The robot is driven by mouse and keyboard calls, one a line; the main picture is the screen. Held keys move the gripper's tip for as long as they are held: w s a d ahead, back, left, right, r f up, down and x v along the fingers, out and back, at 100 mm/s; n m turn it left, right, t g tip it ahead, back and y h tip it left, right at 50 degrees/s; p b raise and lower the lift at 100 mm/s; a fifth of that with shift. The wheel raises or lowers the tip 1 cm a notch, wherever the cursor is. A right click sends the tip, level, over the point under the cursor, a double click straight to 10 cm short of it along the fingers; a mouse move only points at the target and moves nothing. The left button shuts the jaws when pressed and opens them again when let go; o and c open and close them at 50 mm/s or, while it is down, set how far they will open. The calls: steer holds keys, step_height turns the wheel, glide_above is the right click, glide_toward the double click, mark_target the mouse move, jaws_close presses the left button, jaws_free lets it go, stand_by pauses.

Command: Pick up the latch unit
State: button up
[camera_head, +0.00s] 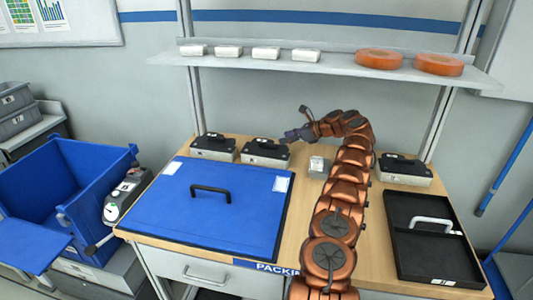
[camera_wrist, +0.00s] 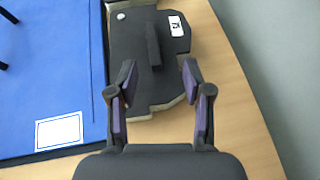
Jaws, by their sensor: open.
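Several similar units, each with a black top, a raised bar and a pale base, stand along the back of the wooden table. One is at the left (camera_head: 213,147), one beside it (camera_head: 265,153), and one at the right (camera_head: 404,170). Which is called the latch unit cannot be read. My gripper (camera_head: 288,137) is at the middle one's right end. In the wrist view my gripper (camera_wrist: 160,73) is open and empty, with its fingers spread around the near end of a black-topped unit (camera_wrist: 128,45). That unit's upright bar (camera_wrist: 154,46) lies just beyond the fingertips.
A blue lidded panel (camera_head: 215,215) with a black handle covers the table's left. A small grey box (camera_head: 318,166) stands beside my arm. A black tray (camera_head: 430,250) is at the right. A shelf (camera_head: 330,66) with white boxes and orange discs hangs above.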

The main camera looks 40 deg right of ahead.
mark_target(272, 144)
steer(key=shift+a+x, duration=0.2)
steer(key=shift+x, duration=1.05)
steer(key=shift+a+x, duration=0.15)
steer(key=shift+x, duration=2.15)
steer(key=shift+s+a+f, duration=0.1)
steer(key=shift+s, duration=0.05)
steer(key=shift+c, duration=0.2)
jaws_close()
